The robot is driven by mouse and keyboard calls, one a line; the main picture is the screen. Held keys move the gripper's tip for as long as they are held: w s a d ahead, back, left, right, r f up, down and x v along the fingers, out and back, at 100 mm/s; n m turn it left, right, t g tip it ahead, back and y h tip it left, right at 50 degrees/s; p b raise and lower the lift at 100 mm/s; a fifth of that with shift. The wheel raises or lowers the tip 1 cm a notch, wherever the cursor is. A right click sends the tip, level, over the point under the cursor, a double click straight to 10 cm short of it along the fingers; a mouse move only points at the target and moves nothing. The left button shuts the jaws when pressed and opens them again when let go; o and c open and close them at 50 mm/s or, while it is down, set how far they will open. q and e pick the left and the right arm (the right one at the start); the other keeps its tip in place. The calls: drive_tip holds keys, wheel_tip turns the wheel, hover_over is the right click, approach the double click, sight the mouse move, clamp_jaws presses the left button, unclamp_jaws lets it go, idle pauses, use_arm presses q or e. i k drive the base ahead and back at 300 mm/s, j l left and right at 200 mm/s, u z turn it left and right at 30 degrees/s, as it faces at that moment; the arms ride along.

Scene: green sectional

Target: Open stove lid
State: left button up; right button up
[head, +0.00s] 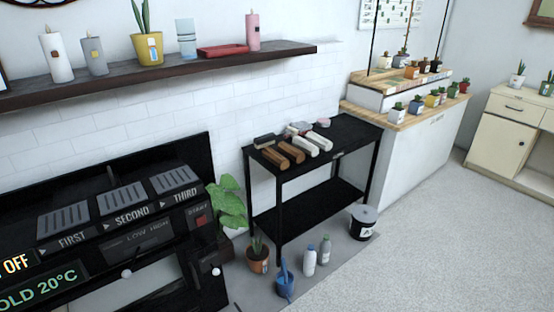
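A black stove-like appliance (200,250) fills the lower left of the head view, cut off by the left and bottom edges. Its sloped top has three grey slatted panels marked FIRST (63,220), SECOND (123,203) and THIRD (175,181). A LOW HIGH panel (140,240) and a red START button (200,221) are on its front. A display (40,287) reads OFF and COLD 20°C. Below are a pale front panel (150,298) and small light knobs (126,273). I cannot tell which part is the lid. Neither of my grippers is in view.
A dark wall shelf (200,70) with candles hangs above the appliance. A black two-tier table (320,200) stands to its right, with a leafy plant (228,205) between. Bottles, a pot and a blue can (284,280) stand on the floor. Pale floor at right is clear.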

sight(78, 190)
drive_tip(key=u, duration=1.4)
